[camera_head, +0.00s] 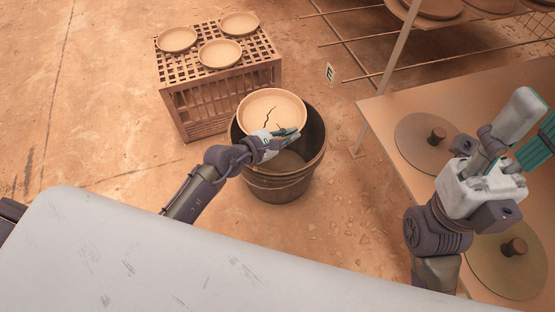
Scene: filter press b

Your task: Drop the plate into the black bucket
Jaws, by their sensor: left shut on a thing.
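A round tan plate (272,107) with a dark crack in it is over the opening of the dark bucket (283,186). My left gripper (289,133) is shut on the plate's near edge and holds it tilted at the back of the bucket's mouth. The bucket stands on the floor, and its visible inside looks empty; the part behind the plate and gripper is hidden. My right gripper (535,125) is at the right edge, above the table; its fingertips are partly cut off by the frame.
A slatted crate (205,78) behind the bucket carries three plates. At right, a table (385,110) holds round discs with dark knobs (437,135). A rack with more plates stands at the top right. Floor left of the bucket is clear.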

